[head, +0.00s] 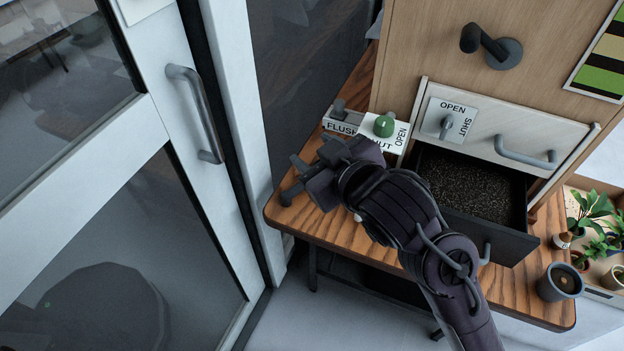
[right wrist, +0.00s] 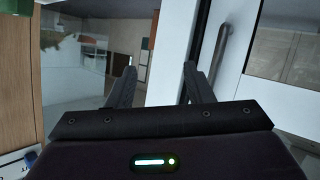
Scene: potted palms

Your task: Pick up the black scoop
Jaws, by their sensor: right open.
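I cannot make out a black scoop in either view. My right gripper (head: 288,180) is over the left end of the wooden bench in the head view, with its fingers pointing left. In the right wrist view the same gripper (right wrist: 160,76) has its fingers apart with nothing between them. My right forearm and wrist hide part of the bench top and of the open drawer's left side. My left gripper is not in view.
An open dark drawer (head: 512,243) holds dark granular soil. The wooden bench (head: 385,248) carries a FLUSH lever box (head: 342,123), a green knob (head: 384,126) and a dark pot (head: 559,282). Potted plants (head: 592,213) stand at right. A glass door with a grey handle (head: 196,112) is at left.

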